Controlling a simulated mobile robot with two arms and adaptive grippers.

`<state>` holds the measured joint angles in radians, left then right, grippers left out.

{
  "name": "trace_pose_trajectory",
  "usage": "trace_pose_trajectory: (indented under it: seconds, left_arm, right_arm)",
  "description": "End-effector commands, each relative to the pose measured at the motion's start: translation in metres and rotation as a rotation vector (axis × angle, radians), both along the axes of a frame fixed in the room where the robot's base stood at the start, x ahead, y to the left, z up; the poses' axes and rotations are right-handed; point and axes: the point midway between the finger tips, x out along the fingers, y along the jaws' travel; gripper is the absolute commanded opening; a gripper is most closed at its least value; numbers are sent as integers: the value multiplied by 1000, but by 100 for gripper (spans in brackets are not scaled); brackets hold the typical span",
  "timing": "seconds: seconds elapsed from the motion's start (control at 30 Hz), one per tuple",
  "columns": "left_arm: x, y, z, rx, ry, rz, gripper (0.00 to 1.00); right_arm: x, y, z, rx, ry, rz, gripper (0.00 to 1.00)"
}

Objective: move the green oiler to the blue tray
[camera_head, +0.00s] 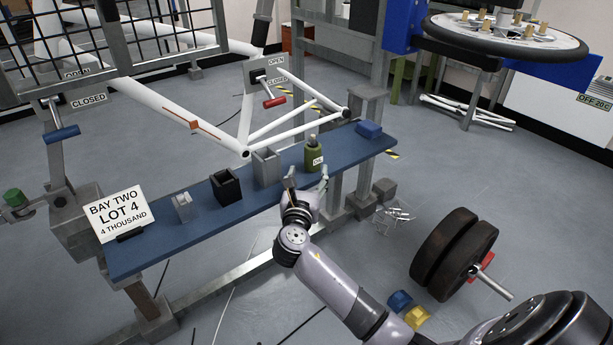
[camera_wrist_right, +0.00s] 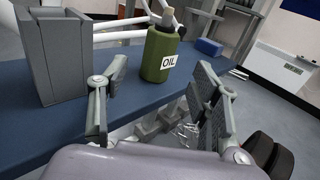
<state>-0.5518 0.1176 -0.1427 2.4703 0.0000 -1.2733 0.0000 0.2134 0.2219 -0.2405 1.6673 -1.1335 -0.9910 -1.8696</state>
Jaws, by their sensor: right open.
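The green oiler (camera_head: 314,156), with an "OIL" label, stands upright on the long blue bench top (camera_head: 150,250), near its right end. My right gripper (camera_head: 308,181) is open at the bench's front edge, just in front of the oiler. In the right wrist view the oiler (camera_wrist_right: 160,55) appears between and beyond the open fingers (camera_wrist_right: 161,80), with nothing held. A small blue box-like thing (camera_head: 369,130) lies right of the oiler; I cannot tell whether it is the blue tray. It also shows in the wrist view (camera_wrist_right: 209,47). My left gripper is not in view.
A grey open holder (camera_head: 266,167) stands just left of the oiler, with a black holder (camera_head: 226,187) beyond it. A white bike frame (camera_head: 200,115) runs behind the bench. Dark weight discs (camera_head: 453,254) stand on the floor at right.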

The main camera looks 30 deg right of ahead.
Motion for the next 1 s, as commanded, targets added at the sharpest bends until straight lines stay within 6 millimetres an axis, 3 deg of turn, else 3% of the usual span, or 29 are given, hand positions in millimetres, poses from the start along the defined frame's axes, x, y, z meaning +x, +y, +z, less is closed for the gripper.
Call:
trace_pose_trajectory:
  seconds: [0.23,0.37,0.57,0.7,0.83,1.0]
  left_arm:
    - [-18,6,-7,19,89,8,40]
    - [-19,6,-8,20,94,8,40]
    - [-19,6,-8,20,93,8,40]
    - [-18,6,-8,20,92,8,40]
    - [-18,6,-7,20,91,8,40]
    - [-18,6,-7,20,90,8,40]
  right_arm:
    - [-17,12,-5,46,-11,0,57]
    - [-43,19,-35,311,-82,-11,57]
    - [-124,52,-106,1105,-289,-182,57]
    - [-190,90,-137,1639,-431,-452,57]
    - [-244,127,-146,2008,-538,-766,57]
    - [-289,160,-141,2253,-619,-1097,57]
